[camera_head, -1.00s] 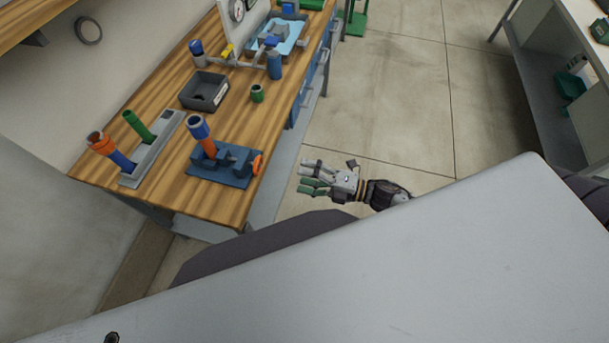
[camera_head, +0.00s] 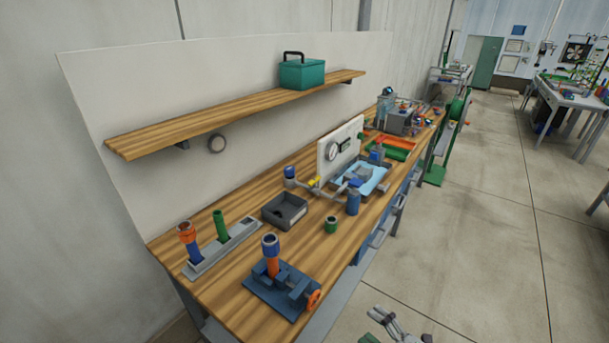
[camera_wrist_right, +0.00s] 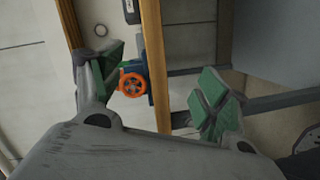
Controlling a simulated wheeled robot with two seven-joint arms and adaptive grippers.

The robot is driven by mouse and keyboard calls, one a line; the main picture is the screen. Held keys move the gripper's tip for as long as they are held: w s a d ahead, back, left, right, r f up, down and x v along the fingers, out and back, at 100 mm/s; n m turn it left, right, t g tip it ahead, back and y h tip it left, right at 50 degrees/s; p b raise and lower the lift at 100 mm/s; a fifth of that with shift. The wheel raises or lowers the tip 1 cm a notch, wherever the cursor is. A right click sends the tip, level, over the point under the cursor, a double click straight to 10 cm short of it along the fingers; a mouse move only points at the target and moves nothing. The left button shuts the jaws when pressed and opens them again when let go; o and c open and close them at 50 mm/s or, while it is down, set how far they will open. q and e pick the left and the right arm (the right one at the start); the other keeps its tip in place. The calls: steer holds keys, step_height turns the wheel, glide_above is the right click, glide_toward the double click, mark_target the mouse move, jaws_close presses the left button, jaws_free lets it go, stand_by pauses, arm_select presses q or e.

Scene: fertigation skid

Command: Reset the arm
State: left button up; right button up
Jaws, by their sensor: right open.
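My right gripper (camera_head: 384,322) shows at the bottom edge of the head view. It is in front of the workbench, over the floor, apart from the bench and empty. In the right wrist view its two green-padded fingers (camera_wrist_right: 160,88) stand wide apart. The orange handwheel (camera_wrist_right: 132,84) of the blue vise shows beyond and between them. My left gripper is in neither view.
The wooden workbench (camera_head: 215,282) holds the blue vise (camera_head: 283,291), a grey rack (camera_head: 222,250) with upright tools, a black bin (camera_head: 285,211) and a pipe assembly with a gauge. A shelf (camera_head: 230,113) carries a green toolbox (camera_head: 302,72). The floor (camera_head: 470,250) at right is clear.

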steer(key=s+d+f+m+g+h, duration=0.1)
steer(key=s+d+f+m+h, duration=0.25)
steer(key=d+f, duration=0.65)
steer(key=s+d+f+m+g+h, duration=0.15)
steer(key=d+f+m+h, duration=0.35)
steer(key=d+f, duration=0.5)
steer(key=s+d+f+m+g+h, duration=0.25)
steer(key=s+d+f, duration=0.25)
steer(key=s+f, duration=0.5)
steer(key=s+d+f+m+g+h, duration=0.25)
steer(key=s+d+f+m, duration=0.2)
steer(key=s+f, duration=0.55)
steer(key=s+a+f+m+g, duration=0.2)
steer(key=s+a+f, duration=0.15)
steer(key=s, duration=0.45)
steer(key=s+a+f+m+g, duration=0.1)
steer(key=s+a+f+g, duration=0.15)
steer(key=s+f, duration=0.45)
steer(key=w+a+m+y, duration=0.1)
steer(key=w+a, duration=0.5)
steer(key=a, duration=0.9)
steer(key=shift+a+t+y, duration=0.3)
steer(key=shift+t+y, duration=0.1)
steer(key=shift+y, duration=0.35)
